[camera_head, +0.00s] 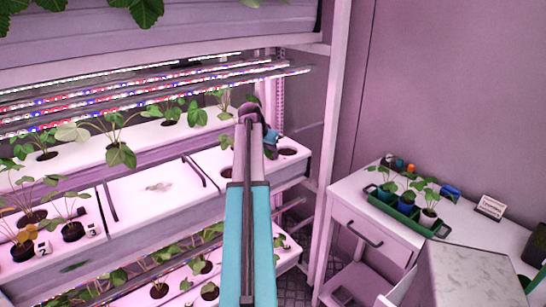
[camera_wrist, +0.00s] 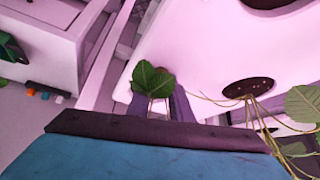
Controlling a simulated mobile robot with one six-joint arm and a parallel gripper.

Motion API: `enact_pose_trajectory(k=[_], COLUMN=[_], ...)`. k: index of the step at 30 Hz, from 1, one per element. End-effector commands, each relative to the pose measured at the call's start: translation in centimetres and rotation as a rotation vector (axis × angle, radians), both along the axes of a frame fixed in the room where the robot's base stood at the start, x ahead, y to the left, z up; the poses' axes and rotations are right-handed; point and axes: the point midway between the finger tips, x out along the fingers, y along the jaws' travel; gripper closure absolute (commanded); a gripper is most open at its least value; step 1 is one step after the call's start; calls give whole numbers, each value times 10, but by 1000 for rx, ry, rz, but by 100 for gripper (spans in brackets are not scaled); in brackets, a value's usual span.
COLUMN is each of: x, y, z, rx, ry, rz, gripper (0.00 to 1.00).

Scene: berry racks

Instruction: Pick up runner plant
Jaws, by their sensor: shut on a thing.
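The runner plant (camera_wrist: 153,82) shows in the wrist view as a small cluster of green leaves on a thin pale stem. My gripper (camera_wrist: 160,108) is shut on it, with the stem between its two dark fingers. The plant is in front of the white rack tray, but I cannot tell whether it is clear of the tray. In the head view my gripper (camera_head: 270,138) is at the right end of the upper tray row, mostly hidden behind my arm; I cannot make out the held plant there.
The tray (camera_wrist: 205,50) has dark planting holes (camera_wrist: 248,88). Long thin stems (camera_wrist: 245,108) hang close to my gripper's right. The rack post (camera_head: 330,150) stands right of my arm. A side table holds a green crate (camera_head: 400,210) of small potted plants. LED bars (camera_head: 150,95) run above the trays.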

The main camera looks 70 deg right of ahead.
Motion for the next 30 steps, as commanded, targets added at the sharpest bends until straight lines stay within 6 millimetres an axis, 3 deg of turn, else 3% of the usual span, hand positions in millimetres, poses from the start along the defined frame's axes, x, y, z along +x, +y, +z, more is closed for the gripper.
enact_pose_trajectory(k=[13,26,30], x=[0,0,-3], y=[-1,-1,12], z=[5,34,35], rx=[0,-2,0], ry=[0,-1,0], rz=[0,0,0], gripper=[94,94,94])
